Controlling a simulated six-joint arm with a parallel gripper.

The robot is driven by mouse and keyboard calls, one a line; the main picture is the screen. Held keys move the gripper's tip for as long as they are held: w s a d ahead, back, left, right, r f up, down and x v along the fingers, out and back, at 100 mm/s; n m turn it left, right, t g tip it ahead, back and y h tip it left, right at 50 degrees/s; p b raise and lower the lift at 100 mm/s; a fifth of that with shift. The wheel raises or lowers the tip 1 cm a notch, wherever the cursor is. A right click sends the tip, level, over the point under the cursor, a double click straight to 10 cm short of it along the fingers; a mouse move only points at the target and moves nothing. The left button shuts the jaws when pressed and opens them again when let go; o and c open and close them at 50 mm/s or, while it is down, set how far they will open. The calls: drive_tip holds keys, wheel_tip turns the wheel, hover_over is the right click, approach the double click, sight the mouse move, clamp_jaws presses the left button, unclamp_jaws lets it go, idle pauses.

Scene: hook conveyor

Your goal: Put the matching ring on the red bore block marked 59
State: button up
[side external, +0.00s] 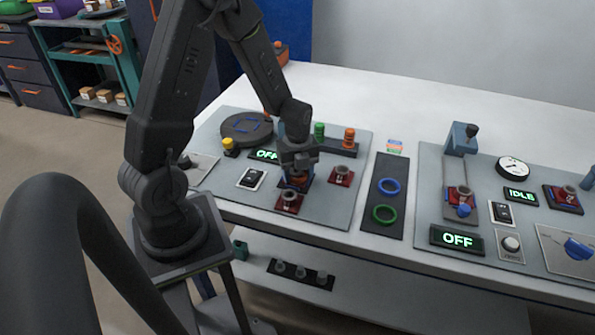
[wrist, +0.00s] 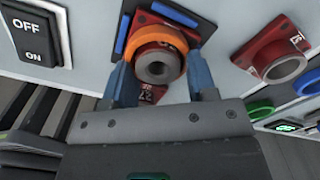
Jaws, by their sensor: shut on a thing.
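My gripper (wrist: 160,78) is shut on an orange ring (wrist: 143,38), with its blue fingers on either side. The ring also shows under my gripper (side external: 298,170) in the side view. A grey-topped bore block (wrist: 155,69) on a red base overlaps the ring in the wrist view; I cannot tell whether the ring is around it. Its label is partly hidden and not clearly legible. A red piece with blue side bars (wrist: 172,13) lies behind the ring. In the side view, one red bore block (side external: 288,203) is just in front of my gripper and another (side external: 340,176) is to its right.
A dark tray (side external: 376,229) holds a blue ring (side external: 388,186) and a green ring (side external: 383,213). A black turntable (side external: 246,129) is at the back left. An OFF/ON switch (wrist: 31,38) is left of the ring.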

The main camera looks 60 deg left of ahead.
drive_tip(key=o, duration=1.3)
drive_tip(key=shift+r, duration=3.5)
